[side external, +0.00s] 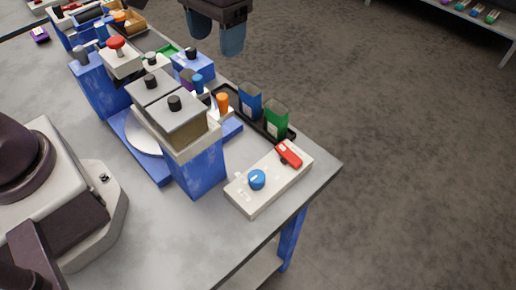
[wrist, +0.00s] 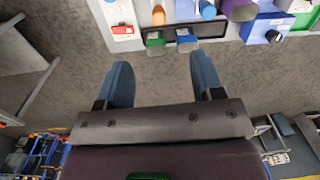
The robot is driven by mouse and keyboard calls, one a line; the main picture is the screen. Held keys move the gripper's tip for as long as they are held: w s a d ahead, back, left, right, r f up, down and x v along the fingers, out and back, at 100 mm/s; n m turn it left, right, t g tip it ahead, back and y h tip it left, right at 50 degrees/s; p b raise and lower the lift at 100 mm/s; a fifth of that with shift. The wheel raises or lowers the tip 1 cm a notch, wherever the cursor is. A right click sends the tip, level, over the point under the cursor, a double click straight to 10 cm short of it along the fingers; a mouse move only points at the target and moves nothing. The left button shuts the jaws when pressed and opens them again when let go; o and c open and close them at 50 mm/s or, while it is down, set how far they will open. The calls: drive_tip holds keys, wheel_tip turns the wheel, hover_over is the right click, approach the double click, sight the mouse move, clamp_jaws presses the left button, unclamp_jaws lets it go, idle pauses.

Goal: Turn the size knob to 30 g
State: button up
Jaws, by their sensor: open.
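The blue size knob (side external: 257,179) sits on a white control box (side external: 240,200) near the table's front right corner. A pale mark shows on the knob's top. The scale around it is too small to read, so I cannot tell its setting. My gripper (side external: 216,38) is at the top of the side view, raised beyond the table's far edge and well apart from the knob. In the wrist view my gripper (wrist: 164,74) has its two blue fingers spread with nothing between them. Part of the white box (wrist: 118,14) shows there at the top left.
A red switch (side external: 289,154) is on the same box. A black tray (side external: 291,132) with a green bin (side external: 276,118) and a blue bin (side external: 249,101) lies behind it. A blue and white machine (side external: 198,166) stands left of the box.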

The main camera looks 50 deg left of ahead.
sight(258, 175)
drive_tip(key=w+d+f+n+g+h, duration=0.1)
drive_tip(key=w+d+f+g, duration=0.25)
drive_tip(key=d+f, duration=0.7)
drive_tip(key=shift+g, duration=0.35)
drive_tip(key=x, duration=0.9)
drive_tip(key=a+x, duration=0.1)
drive_tip(key=x, duration=0.4)
drive_tip(key=shift+w+a+f, duration=0.1)
drive_tip(key=shift+w+f, duration=0.05)
drive_tip(key=shift+f, duration=0.25)
drive_tip(key=shift+c, duration=0.4)
drive_tip(key=c, duration=0.8)
drive_tip(key=shift+c, duration=0.2)
